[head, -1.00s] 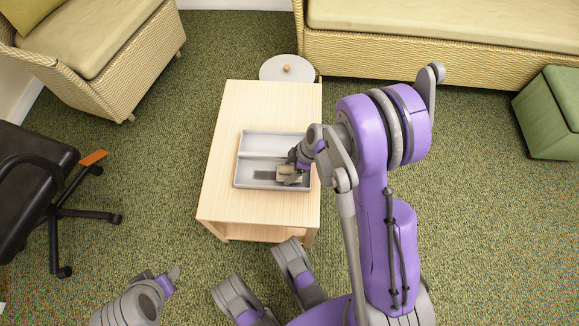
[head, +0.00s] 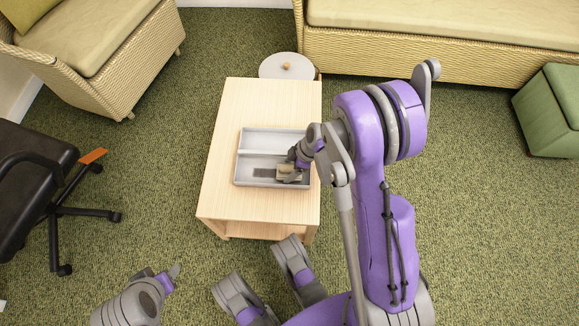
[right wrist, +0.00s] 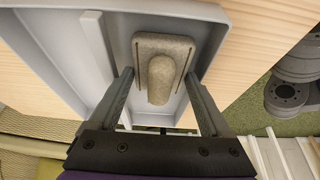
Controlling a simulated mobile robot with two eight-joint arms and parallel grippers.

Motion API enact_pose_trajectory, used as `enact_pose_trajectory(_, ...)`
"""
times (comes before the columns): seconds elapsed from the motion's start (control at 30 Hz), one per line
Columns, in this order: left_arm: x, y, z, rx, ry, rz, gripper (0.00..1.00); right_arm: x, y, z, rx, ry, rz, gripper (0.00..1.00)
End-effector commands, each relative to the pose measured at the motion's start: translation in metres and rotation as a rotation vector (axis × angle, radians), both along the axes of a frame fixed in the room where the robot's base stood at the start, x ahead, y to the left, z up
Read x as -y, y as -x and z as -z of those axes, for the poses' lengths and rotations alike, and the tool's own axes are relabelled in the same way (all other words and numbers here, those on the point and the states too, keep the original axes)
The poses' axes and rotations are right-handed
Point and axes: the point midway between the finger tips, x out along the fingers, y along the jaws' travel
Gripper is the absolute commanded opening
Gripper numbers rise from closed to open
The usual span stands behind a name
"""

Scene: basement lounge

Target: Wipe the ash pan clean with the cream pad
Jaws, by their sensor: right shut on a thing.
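The ash pan (head: 240,152) is a light grey tray with a divider, lying on the wooden table. A dark grey smudge (head: 264,173) shows on the floor of its near compartment. The cream pad (head: 287,174) is in that compartment, right of the smudge; its block and rounded grip show in the right wrist view (right wrist: 160,78). My right gripper (head: 296,164) is shut on the pad, with its fingers on either side of it in the wrist view. The pan floor under the pad is hidden. My left gripper (head: 172,276) is off the table at lower left, its jaws unclear.
The pale wooden table (head: 216,180) has bare room left of the pan.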

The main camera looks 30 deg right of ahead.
Motion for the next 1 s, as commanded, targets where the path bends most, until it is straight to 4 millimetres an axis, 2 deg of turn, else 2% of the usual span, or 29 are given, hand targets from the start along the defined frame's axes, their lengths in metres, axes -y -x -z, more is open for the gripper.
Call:
enact_pose_trajectory(0.57, 0.0, 0.0, 0.0, 0.0, 0.0, 0.0, 0.5, -0.002, -0.001, 0.006, 0.0, 0.0, 0.0, 0.37)
enact_pose_trajectory(1.0, 0.0, 0.0, -0.002, -0.001, 0.0, 0.0, 0.5, -0.028, -0.021, 0.004, 0.0, -0.001, -0.001, 0.37)
